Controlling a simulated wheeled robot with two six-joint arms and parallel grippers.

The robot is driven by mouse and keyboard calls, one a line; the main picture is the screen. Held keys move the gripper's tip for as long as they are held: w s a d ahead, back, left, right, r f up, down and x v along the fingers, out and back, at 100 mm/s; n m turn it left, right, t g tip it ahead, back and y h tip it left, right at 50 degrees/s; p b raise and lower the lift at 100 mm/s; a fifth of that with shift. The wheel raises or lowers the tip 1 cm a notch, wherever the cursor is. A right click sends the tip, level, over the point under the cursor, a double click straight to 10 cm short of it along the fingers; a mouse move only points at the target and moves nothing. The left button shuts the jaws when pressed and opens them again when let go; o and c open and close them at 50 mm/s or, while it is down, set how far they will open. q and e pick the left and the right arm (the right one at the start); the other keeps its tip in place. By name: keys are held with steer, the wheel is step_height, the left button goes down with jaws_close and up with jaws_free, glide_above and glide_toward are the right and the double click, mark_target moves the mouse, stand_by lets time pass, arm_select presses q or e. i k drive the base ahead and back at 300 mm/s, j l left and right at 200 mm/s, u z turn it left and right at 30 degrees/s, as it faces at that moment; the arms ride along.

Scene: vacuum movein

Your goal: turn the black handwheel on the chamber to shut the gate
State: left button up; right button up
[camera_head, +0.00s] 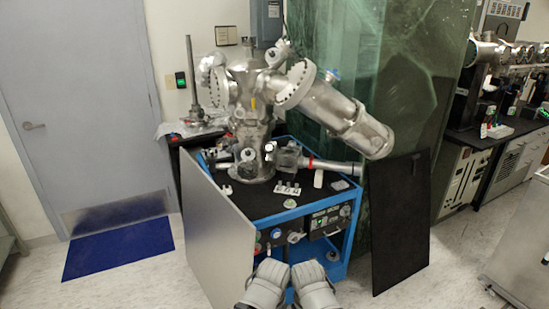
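The steel chamber (252,125) stands upright on the black top of a blue-framed cart, with flanged ports angling up on both sides. A black handwheel cannot be made out clearly; small fittings on the chamber's lower front are too small to tell apart. A red-ringed horizontal tube (335,165) runs right from the chamber's base. My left gripper (268,272) and my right gripper (306,272) are side by side at the bottom of the view, in front of the cart and apart from the chamber. Their fingers are not clear, and nothing shows held in them.
The cart (345,240) carries a front control panel with gauges and knobs. A grey panel (215,235) leans at its left, and a black panel (398,225) stands at its right. A green glassy sheet (405,100) rises behind. A blue mat (118,248) lies by the door.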

mark_target(269, 148)
steer(key=i+l+z, duration=0.1)
steer(key=i+z, duration=0.25)
steer(key=i, duration=0.25)
steer(key=i+j+z, duration=0.1)
steer(key=i+z, duration=0.2)
steer(key=i, duration=0.25)
